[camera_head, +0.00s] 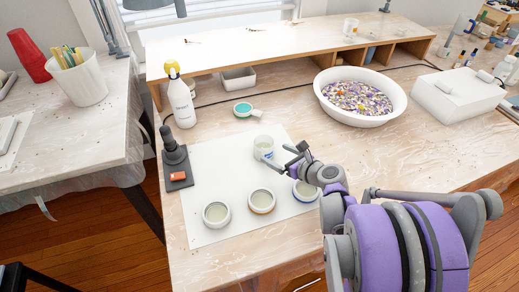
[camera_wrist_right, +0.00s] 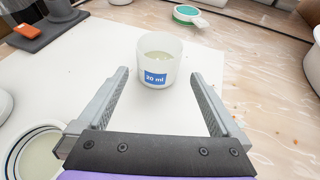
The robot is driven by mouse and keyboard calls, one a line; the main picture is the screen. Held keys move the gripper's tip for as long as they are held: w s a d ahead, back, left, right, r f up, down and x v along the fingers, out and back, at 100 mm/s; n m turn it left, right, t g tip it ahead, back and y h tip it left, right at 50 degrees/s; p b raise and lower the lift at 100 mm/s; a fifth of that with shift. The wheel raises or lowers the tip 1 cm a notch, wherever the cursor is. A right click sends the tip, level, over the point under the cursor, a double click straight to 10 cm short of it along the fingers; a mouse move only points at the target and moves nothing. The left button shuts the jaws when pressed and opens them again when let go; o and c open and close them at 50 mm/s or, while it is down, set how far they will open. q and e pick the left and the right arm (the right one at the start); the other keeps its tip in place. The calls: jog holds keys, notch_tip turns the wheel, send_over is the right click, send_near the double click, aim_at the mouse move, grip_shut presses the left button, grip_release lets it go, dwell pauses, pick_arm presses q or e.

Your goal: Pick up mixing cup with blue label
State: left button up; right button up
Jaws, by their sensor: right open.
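The mixing cup with the blue label (camera_wrist_right: 157,62) stands upright on the white sheet. Its label reads "20 ml" and it holds a pale liquid. It also shows in the head view (camera_head: 263,148), just left of my right gripper. My right gripper (camera_wrist_right: 162,87) is open and empty in the wrist view. Its fingers point toward the cup, and the cup stands just beyond the fingertips, between their lines. In the head view my right gripper (camera_head: 293,158) reaches in from the right, low over the sheet. My left gripper is not in view.
Several round moulds line the sheet's front edge, including a white one (camera_head: 216,214) and a blue-rimmed one (camera_head: 305,191) under my arm. A black stand (camera_head: 176,160) and spray bottle (camera_head: 181,100) are at left. A white bowl (camera_head: 329,107) of colourful bits stands behind.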

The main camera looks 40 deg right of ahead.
aim_at(258, 145)
jog(key=b+x, duration=0.1)
jog(key=x, duration=0.6)
jog(key=shift+w+a+f, duration=0.1)
jog(key=shift+a, duration=0.05)
jog(key=c, duration=1.2)
jog(key=shift+r, duration=0.2)
